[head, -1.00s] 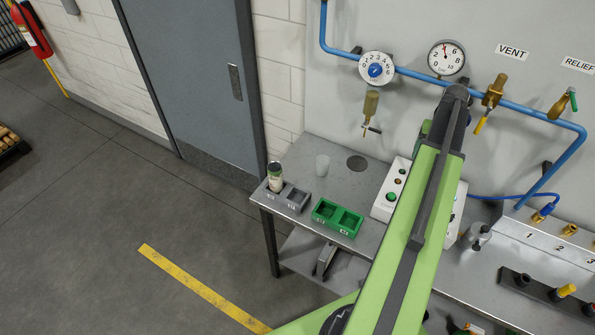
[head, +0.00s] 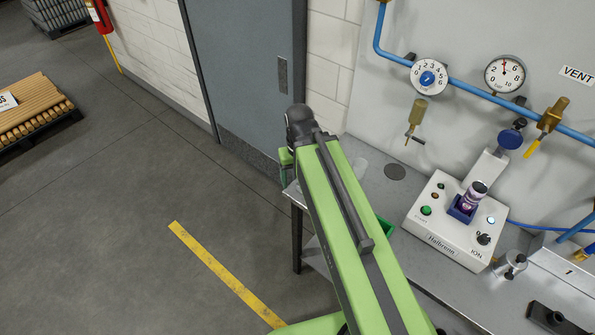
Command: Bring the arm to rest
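My green arm reaches up from the bottom of the head view, its dark end joint at the left end of the metal bench (head: 390,190). My gripper is hidden behind the arm, so its fingers and anything in them do not show. A white control box (head: 450,228) marked "Halbrenn" and "ION" stands on the bench, right of the arm.
A green tray (head: 387,227) shows partly behind the arm. Gauges, valves and a blue pipe (head: 465,86) line the wall. Open floor lies left of the bench, with a yellow line (head: 222,272) and a pallet (head: 38,115).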

